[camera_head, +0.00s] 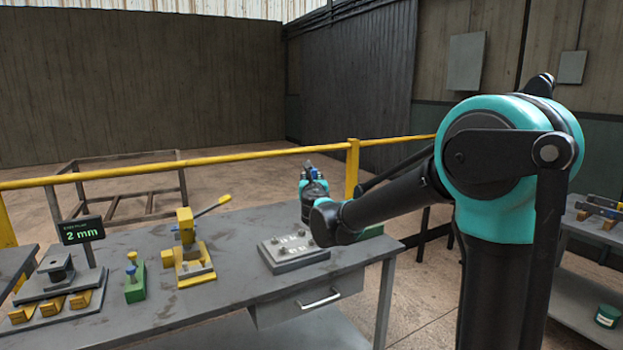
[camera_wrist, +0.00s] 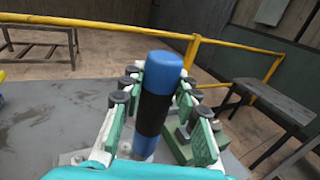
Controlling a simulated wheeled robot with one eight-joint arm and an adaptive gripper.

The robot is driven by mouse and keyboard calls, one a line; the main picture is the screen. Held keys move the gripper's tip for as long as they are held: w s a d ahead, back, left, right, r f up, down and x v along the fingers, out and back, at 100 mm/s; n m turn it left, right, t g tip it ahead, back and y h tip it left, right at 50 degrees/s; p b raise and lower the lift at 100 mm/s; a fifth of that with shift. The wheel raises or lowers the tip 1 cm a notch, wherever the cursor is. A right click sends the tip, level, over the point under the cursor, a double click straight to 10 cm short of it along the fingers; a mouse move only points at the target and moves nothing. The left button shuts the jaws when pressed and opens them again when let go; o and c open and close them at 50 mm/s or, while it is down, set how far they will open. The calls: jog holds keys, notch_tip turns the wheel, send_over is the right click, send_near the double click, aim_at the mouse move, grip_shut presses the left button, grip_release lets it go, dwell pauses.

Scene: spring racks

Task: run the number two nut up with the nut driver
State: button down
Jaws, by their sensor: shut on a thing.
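My gripper (camera_wrist: 157,108) is shut on a blue tool with a black band, which I take to be the nut driver (camera_wrist: 160,75). The driver stands roughly upright between the green fingers in the wrist view. Its lower end is hidden by the gripper. In the head view my gripper shows small above the back of the bench, with the driver's blue end (camera_head: 309,167) at its top. A grey plate with several nuts or studs (camera_head: 291,262) lies on the bench just below and left of the gripper. Which nut is number two, and whether the driver touches one, I cannot tell.
A green block (camera_head: 372,231) sits right of the plate, partly behind my arm. Left are a yellow lever fixture (camera_head: 190,255), a green stand (camera_head: 134,284), a "2 mm" display (camera_head: 81,230) and a grey press-like fixture (camera_head: 60,275). A yellow rail (camera_head: 260,156) runs behind the bench.

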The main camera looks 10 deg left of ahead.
jog(key=shift+s, duration=0.1)
jog(key=shift+f, duration=2.75)
jog(key=c, duration=1.7)
grip_release()
grip_shut()
